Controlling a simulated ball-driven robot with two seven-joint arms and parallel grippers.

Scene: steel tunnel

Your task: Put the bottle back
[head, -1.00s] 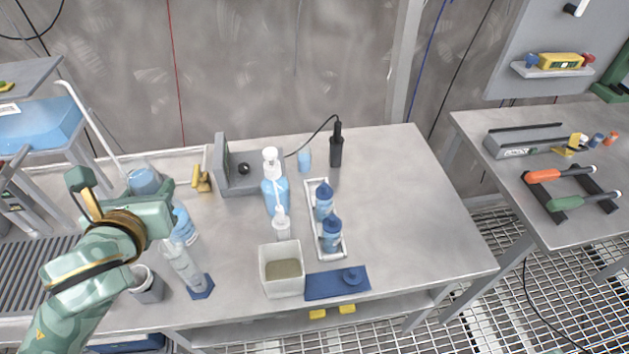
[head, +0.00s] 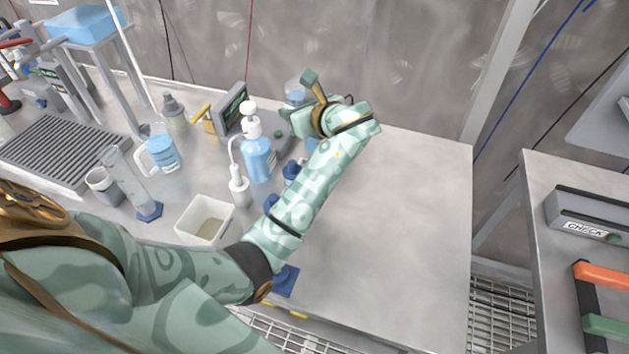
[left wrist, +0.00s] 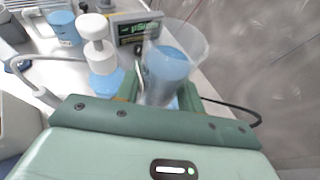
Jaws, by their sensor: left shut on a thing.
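My left gripper (head: 303,122) is shut on a clear, wide-mouthed vessel with blue liquid (left wrist: 172,62). In the head view the vessel (head: 295,92) shows just behind the gripper, above the back of the bench. A blue pump bottle (head: 257,158) with a white head stands left of the gripper; it also shows in the left wrist view (left wrist: 98,45). A small white spout bottle (head: 238,188) stands in front of it. Two blue-capped bottles (head: 270,203) are partly hidden by my left forearm. A grey bottle (head: 173,110) stands farther left. My right gripper is not in view.
A meter (head: 232,110) stands behind the pump bottle. The bench's right half (head: 400,220) is clear.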

